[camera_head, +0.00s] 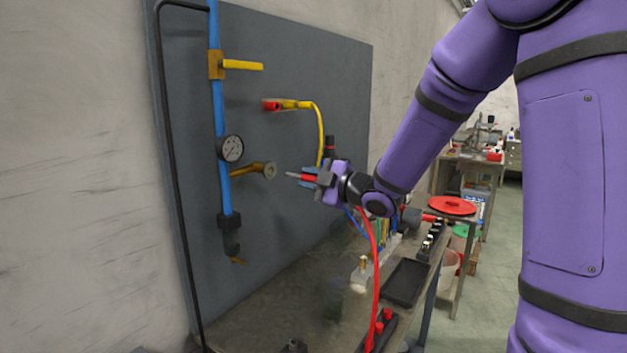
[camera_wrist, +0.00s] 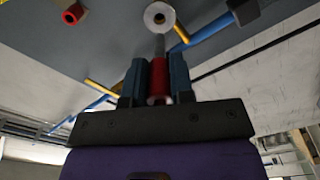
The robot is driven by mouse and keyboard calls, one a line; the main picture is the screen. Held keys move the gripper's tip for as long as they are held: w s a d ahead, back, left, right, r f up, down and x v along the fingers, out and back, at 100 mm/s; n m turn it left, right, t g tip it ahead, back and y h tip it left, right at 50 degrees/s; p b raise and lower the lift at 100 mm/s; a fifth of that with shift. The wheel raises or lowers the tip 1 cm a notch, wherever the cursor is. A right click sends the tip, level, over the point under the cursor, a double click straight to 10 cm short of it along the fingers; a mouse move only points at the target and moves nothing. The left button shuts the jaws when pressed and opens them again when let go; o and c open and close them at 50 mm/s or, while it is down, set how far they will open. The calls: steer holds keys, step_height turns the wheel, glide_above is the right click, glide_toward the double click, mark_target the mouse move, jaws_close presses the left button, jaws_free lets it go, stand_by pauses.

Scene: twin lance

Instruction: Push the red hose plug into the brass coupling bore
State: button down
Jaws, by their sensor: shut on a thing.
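My gripper (camera_head: 313,178) is shut on the red hose plug (camera_head: 307,177), whose grey tip points left toward the panel. The plug's red hose hangs down behind my gripper to the bench. The brass coupling (camera_head: 257,170) sticks out from the blue pipe, a little left of the plug tip, with a visible gap in the head view. In the wrist view, the plug (camera_wrist: 158,80) sits between the blue fingers of my gripper (camera_wrist: 160,75). Its grey tip points at the round coupling face (camera_wrist: 159,17), overlapping its lower edge there. Contact cannot be told from that view.
A pressure gauge (camera_head: 230,149) and a yellow valve lever (camera_head: 243,66) sit on the blue pipe (camera_head: 217,110). A yellow hose with a red-ended fitting (camera_head: 272,105) is on the grey panel (camera_head: 330,70). The bench below holds a black tray (camera_head: 406,283).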

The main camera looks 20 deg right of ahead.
steer(key=shift+x, duration=2.35)
steer(key=shift+x, duration=2.35)
stand_by(2.2)
steer(key=c, duration=0.7)
jaws_free()
